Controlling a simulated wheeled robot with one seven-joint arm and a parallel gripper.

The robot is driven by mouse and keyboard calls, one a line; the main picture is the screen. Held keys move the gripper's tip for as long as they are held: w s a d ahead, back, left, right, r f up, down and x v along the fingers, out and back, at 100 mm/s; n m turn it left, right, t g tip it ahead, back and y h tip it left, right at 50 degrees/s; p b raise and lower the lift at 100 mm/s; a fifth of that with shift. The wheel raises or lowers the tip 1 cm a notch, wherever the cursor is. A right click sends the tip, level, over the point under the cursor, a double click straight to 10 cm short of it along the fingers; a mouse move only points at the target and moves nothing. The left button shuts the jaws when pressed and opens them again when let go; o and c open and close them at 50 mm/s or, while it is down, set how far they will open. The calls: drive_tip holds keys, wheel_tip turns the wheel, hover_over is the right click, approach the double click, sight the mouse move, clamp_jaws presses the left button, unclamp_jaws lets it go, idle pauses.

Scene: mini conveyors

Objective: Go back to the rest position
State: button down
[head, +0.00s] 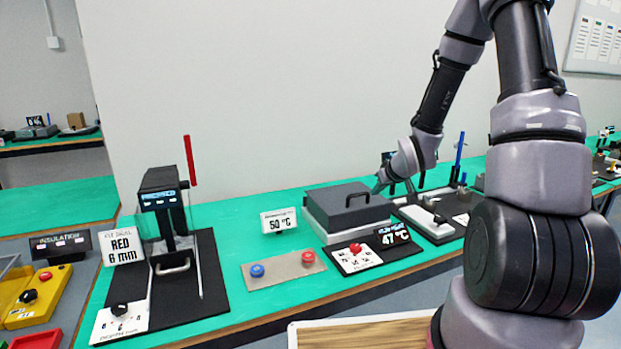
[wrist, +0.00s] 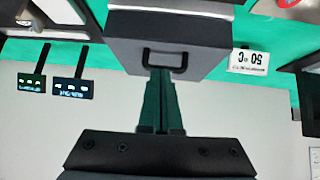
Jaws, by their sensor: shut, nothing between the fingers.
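My gripper (wrist: 160,78) is shut and empty in the wrist view, its two dark fingers together. The wrist view is upside down. The fingertips appear in front of a grey box with a black handle (wrist: 165,60); I cannot tell the gap. In the head view my gripper (head: 381,184) is at the end of my raised arm, just above and right of the grey lidded box (head: 345,208), partly hidden by my wrist. The box's lid is down.
The green bench (head: 235,245) carries a press station (head: 165,215) with a red rod, a plate with blue and red buttons (head: 283,269), a "50 °C" sign (head: 278,220) and a "47 °C" display (head: 392,236). A blue rod (head: 460,148) stands at the right.

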drive_tip(key=s+r+m+g+h, duration=0.15)
drive_tip(key=s+r, duration=0.35)
drive_tip(key=r, duration=0.5)
drive_tip(key=s+r+m+t+h, duration=0.1)
drive_tip(key=s+r+m, duration=0.1)
drive_tip(key=s+r, duration=0.5)
drive_tip(key=s+a+r+m+g+y, duration=0.1)
drive_tip(key=s+a+r+m+y, duration=0.1)
drive_tip(key=s+r, duration=1)
drive_tip(key=s+a+m, duration=0.1)
drive_tip(key=s+m, duration=0.1)
drive_tip(key=s, duration=0.2)
drive_tip(key=shift+y, duration=0.35)
drive_tip(key=shift+s, duration=0.1)
